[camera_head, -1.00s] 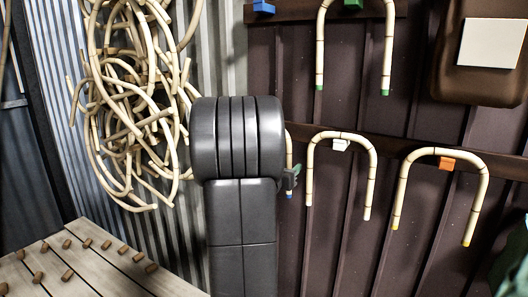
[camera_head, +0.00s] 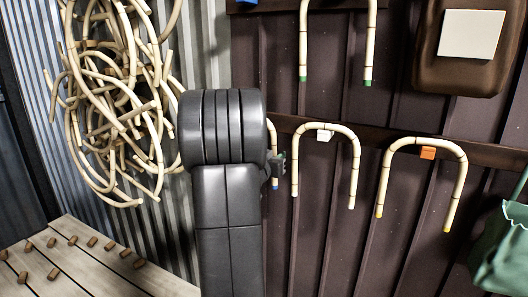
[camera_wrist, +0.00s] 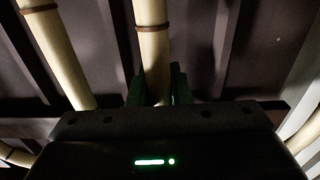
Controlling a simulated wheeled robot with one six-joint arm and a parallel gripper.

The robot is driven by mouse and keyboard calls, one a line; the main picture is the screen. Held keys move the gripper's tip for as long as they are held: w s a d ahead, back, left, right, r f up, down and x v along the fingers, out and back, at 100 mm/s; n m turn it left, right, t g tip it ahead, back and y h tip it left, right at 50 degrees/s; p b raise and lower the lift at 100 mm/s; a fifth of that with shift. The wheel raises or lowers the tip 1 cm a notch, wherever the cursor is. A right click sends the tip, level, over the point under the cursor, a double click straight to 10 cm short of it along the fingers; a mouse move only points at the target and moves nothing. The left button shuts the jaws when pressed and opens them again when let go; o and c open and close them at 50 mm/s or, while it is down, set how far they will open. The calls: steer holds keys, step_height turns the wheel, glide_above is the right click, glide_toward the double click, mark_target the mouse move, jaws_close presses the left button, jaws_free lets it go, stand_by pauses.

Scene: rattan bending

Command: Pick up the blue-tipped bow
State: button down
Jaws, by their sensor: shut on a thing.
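The blue-tipped bow (camera_head: 274,178) shows only in part at the right edge of my arm in the head view. One pale leg with a small blue end hangs down there; my arm hides the rest. My gripper (camera_head: 279,164), mostly hidden by the arm, is at this leg. In the wrist view my gripper's dark green fingers (camera_wrist: 158,86) are shut on a pale rattan leg (camera_wrist: 152,48) with brown bands. Another pale leg (camera_wrist: 55,52) slants down at the left.
Right of my arm, a bow hangs on a white peg (camera_head: 324,136) and a yellow-tipped bow on an orange peg (camera_head: 428,153). A green-tipped bow (camera_head: 368,50) hangs above. A rattan bundle (camera_head: 118,100) hangs left. A pegged wooden table (camera_head: 95,265) stands lower left.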

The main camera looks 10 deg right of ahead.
mark_target(273, 136)
steer(key=shift+r, duration=0.1)
steer(key=shift+s+a+r, duration=0.15)
steer(key=shift+s, duration=0.05)
step_height(273, 136, up, 7)
steer(key=shift+s+r+p, duration=0.1)
steer(key=shift+s+p, duration=0.05)
steer(key=shift+p, duration=0.55)
steer(key=b+v, duration=0.1)
steer(key=v, duration=1.8)
steer(key=shift+a+f+b, duration=0.2)
steer(key=shift+f+b, duration=0.15)
steer(key=shift+b, duration=0.05)
